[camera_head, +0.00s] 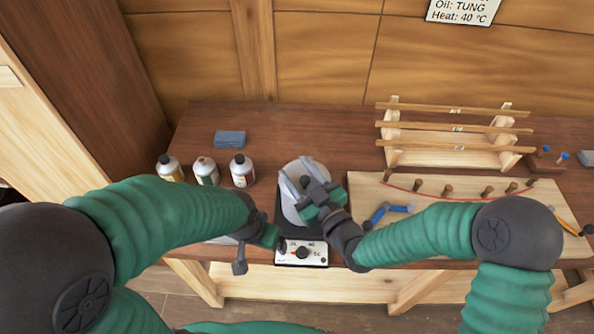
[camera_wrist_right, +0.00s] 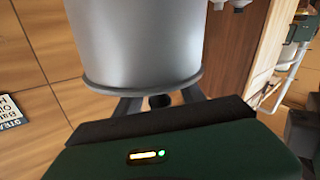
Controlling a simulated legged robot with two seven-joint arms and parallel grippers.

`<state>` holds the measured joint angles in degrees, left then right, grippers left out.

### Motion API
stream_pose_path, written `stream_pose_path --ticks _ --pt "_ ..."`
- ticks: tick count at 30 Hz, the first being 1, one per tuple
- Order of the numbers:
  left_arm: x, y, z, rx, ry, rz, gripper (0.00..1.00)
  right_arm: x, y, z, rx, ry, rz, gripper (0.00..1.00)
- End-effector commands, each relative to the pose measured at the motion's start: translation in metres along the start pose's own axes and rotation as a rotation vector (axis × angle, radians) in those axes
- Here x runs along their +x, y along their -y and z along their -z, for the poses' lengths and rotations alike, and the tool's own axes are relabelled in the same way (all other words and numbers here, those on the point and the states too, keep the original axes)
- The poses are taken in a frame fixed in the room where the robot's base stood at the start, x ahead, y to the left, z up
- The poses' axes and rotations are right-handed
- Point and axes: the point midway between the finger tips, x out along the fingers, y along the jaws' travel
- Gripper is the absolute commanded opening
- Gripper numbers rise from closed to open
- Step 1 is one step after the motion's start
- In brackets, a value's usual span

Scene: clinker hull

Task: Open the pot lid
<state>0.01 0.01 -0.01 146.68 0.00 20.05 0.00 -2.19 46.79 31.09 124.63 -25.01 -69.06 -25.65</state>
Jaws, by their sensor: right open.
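The grey metal pot (camera_wrist_right: 135,40) stands on a dark heater with a white control panel (camera_head: 302,252). Its round pale lid (camera_head: 291,211) shows from above, partly covered by my right gripper (camera_head: 298,178). In the right wrist view the lid rim (camera_wrist_right: 140,86) crosses just ahead of the fingers (camera_wrist_right: 158,103). A small dark round knob shows between them; the fingers are apart, and I cannot tell whether they touch it. My left gripper (camera_head: 243,258) hangs at the bench's front edge, left of the heater; its jaws are not clear.
Several bottles (camera_head: 206,171) stand left of the pot, with a blue-grey block (camera_head: 230,138) behind. A pegged wooden board (camera_head: 370,190) with a blue tool (camera_head: 388,211) lies to the right. A wooden rack (camera_head: 455,158) stands behind it. Bare bench (camera_head: 300,125) lies behind the pot.

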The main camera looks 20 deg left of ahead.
Motion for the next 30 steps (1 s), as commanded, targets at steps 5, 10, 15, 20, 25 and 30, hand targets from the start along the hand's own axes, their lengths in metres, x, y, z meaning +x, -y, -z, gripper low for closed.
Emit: stream_pose_path --ticks 5,10,15,20,25,30 --pt "0.0001 -0.0002 0.0 0.001 0.0 0.0 0.87 0.0021 0.0016 -0.0002 -0.002 0.002 0.0 0.29" --pt "0.0 -0.0002 0.0001 0.001 0.0 0.0 0.87 0.0025 0.0011 -0.0004 -0.002 0.003 -0.002 0.07" --pt "0.0001 -0.0001 0.0 0.0 0.0 0.0 0.87 0.0029 0.0012 -0.0006 -0.001 0.002 0.0 0.0" --pt "0.0001 -0.0001 0.0001 0.0 0.0 0.0 0.87 0.003 0.0018 -0.0004 -0.001 0.002 0.001 0.0" --pt "0.0001 -0.0001 0.0001 0.0 0.0 0.0 0.87 0.0027 0.0013 -0.0005 -0.001 0.002 0.0 0.0" --pt "0.0001 -0.0001 0.0 0.0 0.0 0.0 0.87 0.0026 0.0012 -0.0005 -0.002 0.002 0.0 0.0"
